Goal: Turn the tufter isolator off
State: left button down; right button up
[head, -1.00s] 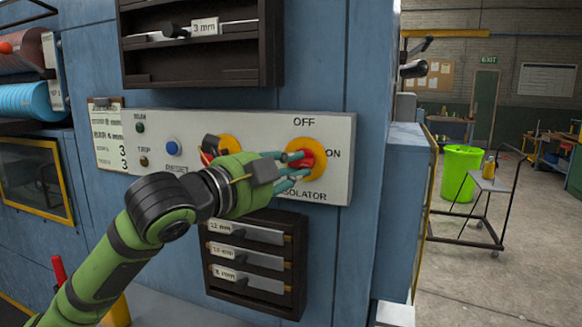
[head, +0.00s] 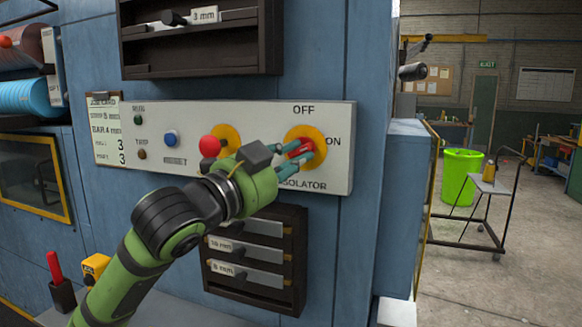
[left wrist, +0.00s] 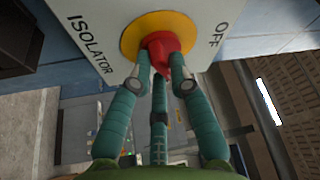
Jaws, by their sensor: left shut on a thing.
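The tufter isolator's red handle (head: 302,149) sits on a yellow disc (head: 318,135) at the right end of a pale panel. OFF is printed above the disc, ON at its right and ISOLATOR below. My left gripper (head: 296,162) is shut on the handle, its teal fingers around it. In the head view the visible part of the handle slants slightly up to the right, toward ON. In the left wrist view, the handle (left wrist: 164,46) is between the fingertips, in front of the yellow disc (left wrist: 130,38). The fingers partly hide the handle. My right gripper is out of view.
A red ball knob (head: 209,146) by another yellow disc (head: 229,135) is close to my left wrist. A blue button (head: 171,138) is farther left. Dark racks (head: 268,54) sit above and below the panel (head: 190,113). The floor at right has a green bin (head: 461,176).

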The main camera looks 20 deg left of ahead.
pick_arm(q)
jog(key=shift+d+n+t+y+b, duration=0.15)
jog(key=shift+n+t+y+b, duration=0.75)
jog(key=shift+n, duration=1.95)
jog(key=shift+d+n+t+y+b, duration=0.2)
jog(key=shift+n+t+y+b, duration=0.3)
jog(key=shift+n+y, duration=1.55)
jog(key=shift+d+n+t+y+b, duration=0.15)
jog(key=shift+n+t+y+b, duration=0.35)
jog(key=shift+n, duration=3.1)
jog(key=shift+r, duration=0.1)
jog(key=shift+s, duration=0.1)
jog(key=c, duration=1.3)
grip_release()
jog(key=shift+o, duration=0.8)
